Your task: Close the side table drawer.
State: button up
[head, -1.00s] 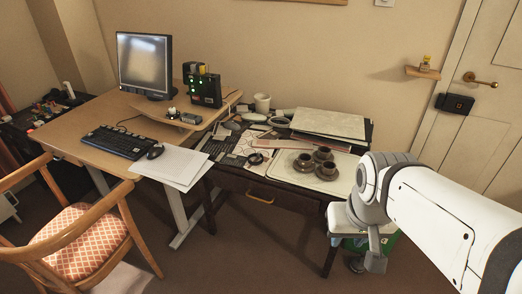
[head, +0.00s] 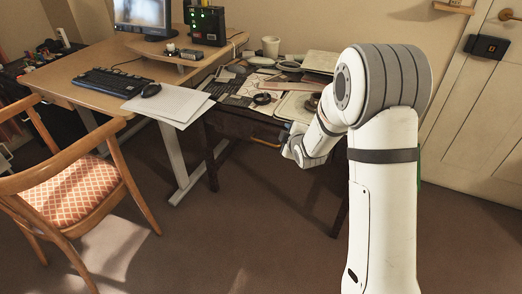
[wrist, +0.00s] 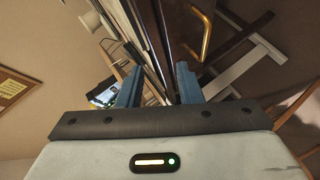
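The side table (head: 228,122) is dark wood and stands right of the desk, with its top crowded. Its drawer front (head: 240,129) faces me and carries a brass handle (head: 264,143); my arm hides the right part. How far the drawer stands out is hard to tell. My gripper (head: 290,138) is just right of the handle, in front of the table, largely hidden by its own wrist. In the wrist view my gripper (wrist: 157,78) has its two blue fingers apart, with dark table edges beyond them. The handle (wrist: 206,28) is there at upper right, outside the fingers.
A desk (head: 100,62) with keyboard and overhanging papers (head: 170,105) stands left of the side table. A wooden chair (head: 70,185) with a patterned seat is at left. Papers and a white cup (head: 271,46) lie on the side table. The middle floor is clear.

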aim_at(262, 141)
jog(key=w+a+f+n+t+y+b, duration=0.1)
jog(key=a+f+n+y+b, duration=0.15)
jog(key=f, duration=0.35)
jog(key=w+a+f+n+t+y+b, duration=0.1)
jog(key=w+a+f+n, duration=0.15)
jog(key=f, duration=0.25)
jog(key=shift+h, duration=0.25)
jog(key=x, duration=0.2)
jog(key=b+x, duration=0.1)
jog(key=x, duration=0.1)
jog(key=a+x, duration=0.1)
jog(key=x, duration=0.2)
jog(key=shift+s+a+b, duration=0.1)
jog(key=shift+s+b, duration=0.1)
jog(key=shift+b, duration=0.1)
jog(key=shift+c, duration=0.2)
grip_shut()
